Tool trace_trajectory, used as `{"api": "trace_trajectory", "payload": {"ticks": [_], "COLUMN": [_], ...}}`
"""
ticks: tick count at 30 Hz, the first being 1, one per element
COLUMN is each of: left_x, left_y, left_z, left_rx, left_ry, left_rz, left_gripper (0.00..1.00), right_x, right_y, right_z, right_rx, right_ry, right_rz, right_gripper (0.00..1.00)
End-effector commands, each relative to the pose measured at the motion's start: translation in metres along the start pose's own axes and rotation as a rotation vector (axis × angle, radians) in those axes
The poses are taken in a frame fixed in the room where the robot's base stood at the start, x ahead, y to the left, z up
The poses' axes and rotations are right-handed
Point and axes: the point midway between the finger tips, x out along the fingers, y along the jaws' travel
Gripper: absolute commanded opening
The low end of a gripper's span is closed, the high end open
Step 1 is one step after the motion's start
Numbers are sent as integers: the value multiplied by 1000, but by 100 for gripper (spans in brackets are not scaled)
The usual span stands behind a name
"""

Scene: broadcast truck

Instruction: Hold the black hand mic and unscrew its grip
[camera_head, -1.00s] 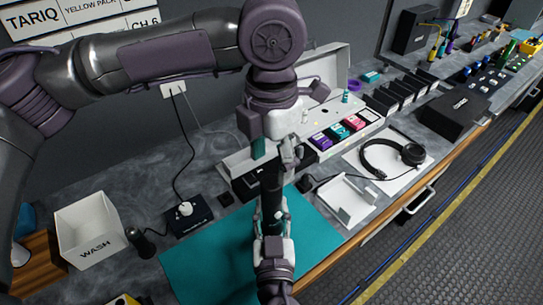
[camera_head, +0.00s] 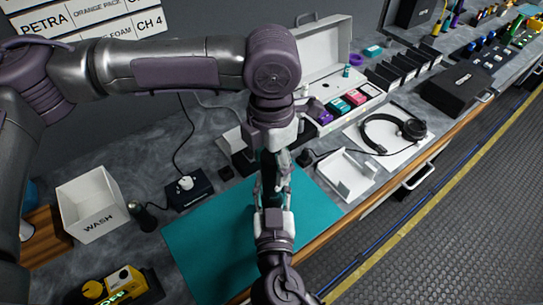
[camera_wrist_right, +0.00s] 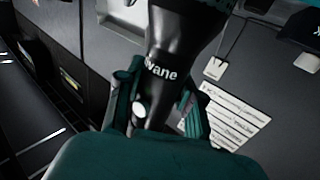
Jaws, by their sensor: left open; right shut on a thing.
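The black hand mic (camera_wrist_right: 185,40), lettered "Vane", fills the upper middle of the right wrist view, with a white spot on its side. The teal fingers of my right gripper (camera_wrist_right: 155,110) are shut around its body. In the head view, my right gripper (camera_head: 271,200) holds the mic (camera_head: 268,172) upright above the teal mat (camera_head: 210,245). My left gripper (camera_head: 277,158) is open and points down from above, at the mic's upper part. The arm and fingers hide much of the mic, so I cannot tell whether they touch it.
A white WASH bin (camera_head: 92,205), a black box with a white knob (camera_head: 188,188) and a yellow device (camera_head: 110,287) stand on the left. A white tray (camera_head: 347,176) and headphones (camera_head: 392,133) lie on the right. An open white case (camera_head: 325,62) is behind. The mat's front is clear.

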Motion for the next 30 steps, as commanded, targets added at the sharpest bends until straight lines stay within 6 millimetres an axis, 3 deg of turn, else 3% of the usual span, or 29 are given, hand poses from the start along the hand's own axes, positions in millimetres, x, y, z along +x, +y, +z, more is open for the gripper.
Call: {"api": "trace_trajectory", "payload": {"ticks": [1,12,16,19,30], "left_x": [0,0,0,0,-1], "left_y": [0,0,0,0,0], "left_z": [0,0,0,0,0], "left_rx": [0,-1,-42,-189,-1134], "left_ry": [0,0,0,0,1], "left_rz": [0,1,0,-1,-1], "left_gripper": [60,0,0,0,0], "right_x": [0,0,0,0,0], "right_y": [0,0,0,0,0], "right_z": [0,0,0,0,0], "right_rx": [0,0,0,0,0], "right_ry": [0,0,0,0,0], "right_rz": [0,0,0,0,0], "right_gripper": [0,0,0,0,0]}}
